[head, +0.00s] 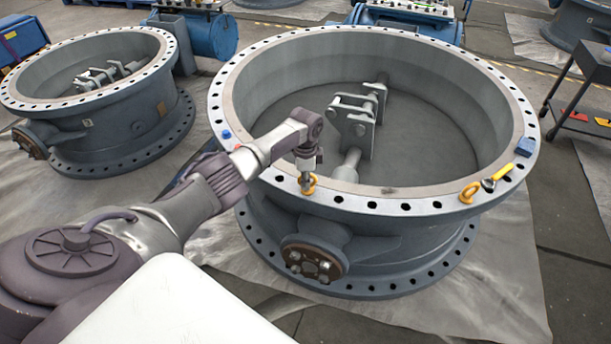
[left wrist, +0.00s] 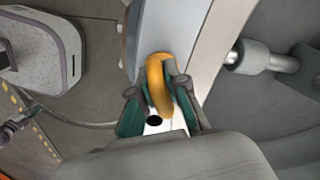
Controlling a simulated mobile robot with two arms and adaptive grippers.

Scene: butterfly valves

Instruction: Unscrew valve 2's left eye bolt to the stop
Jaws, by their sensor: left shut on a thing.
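The large grey butterfly valve (head: 370,204) in the middle of the head view lies flat, with a drilled rim. Its left eye bolt (head: 311,187) is an orange-yellow ring on the near part of the rim; it also shows in the left wrist view (left wrist: 157,80). My left gripper (head: 307,181) points down onto this ring. In the left wrist view its green-padded fingers (left wrist: 160,108) are shut on the ring, one on each side. The bolt's shank is hidden. A second orange eye bolt (head: 470,192) is on the rim further right. My right gripper is not in view.
A yellow-handled tool (head: 498,175) and a blue block (head: 525,147) lie on the right of the rim. A small blue piece (head: 226,134) is on the left of it. Another valve (head: 95,125) stands at left, and a dark cart (head: 580,95) at right.

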